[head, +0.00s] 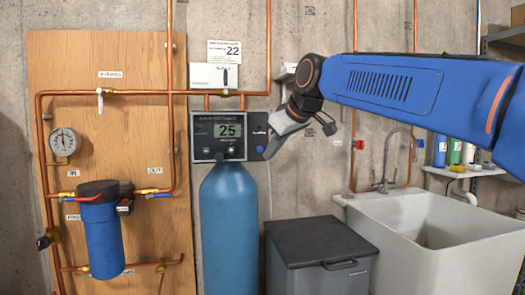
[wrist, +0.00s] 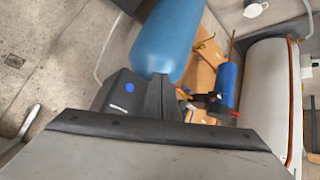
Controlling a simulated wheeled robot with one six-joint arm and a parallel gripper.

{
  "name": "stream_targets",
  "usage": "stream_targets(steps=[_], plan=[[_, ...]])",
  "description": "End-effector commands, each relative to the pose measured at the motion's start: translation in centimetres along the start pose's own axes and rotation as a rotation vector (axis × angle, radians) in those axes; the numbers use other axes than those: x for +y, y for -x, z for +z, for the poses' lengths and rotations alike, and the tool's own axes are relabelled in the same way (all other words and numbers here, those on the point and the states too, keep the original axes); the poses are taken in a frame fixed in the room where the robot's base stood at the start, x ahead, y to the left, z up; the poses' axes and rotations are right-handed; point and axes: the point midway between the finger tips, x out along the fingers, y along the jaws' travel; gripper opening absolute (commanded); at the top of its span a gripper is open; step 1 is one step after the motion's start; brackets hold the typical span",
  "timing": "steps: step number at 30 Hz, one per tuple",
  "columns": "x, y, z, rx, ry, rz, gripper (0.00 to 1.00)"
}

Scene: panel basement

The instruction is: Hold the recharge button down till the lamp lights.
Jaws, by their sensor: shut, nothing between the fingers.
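The control head (head: 218,136) sits on top of a tall blue tank (head: 229,225), and its screen (head: 228,130) reads 25. A dark panel (head: 257,128) at the head's right side carries a small blue round spot (head: 259,149), which also shows in the wrist view (wrist: 129,87). I cannot tell whether this spot is the recharge button or a lamp, and no lit lamp is clear.
Copper pipes (head: 105,93) and a blue filter (head: 103,235) are on the wooden board at left. A dark lidded bin (head: 318,240) stands below my gripper, and a white sink (head: 420,215) is at right.

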Motion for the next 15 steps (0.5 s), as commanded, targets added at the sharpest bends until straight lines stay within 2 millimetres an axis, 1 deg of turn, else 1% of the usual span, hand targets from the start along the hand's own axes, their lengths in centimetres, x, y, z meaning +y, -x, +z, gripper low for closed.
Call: stream_targets(steps=[8,15], plan=[[0.1,-0.2,-0.1,-0.001,-0.001,0.0,0.0],[1.2,-1.7,-1.1,-0.002,-0.001,0.0,0.0]])
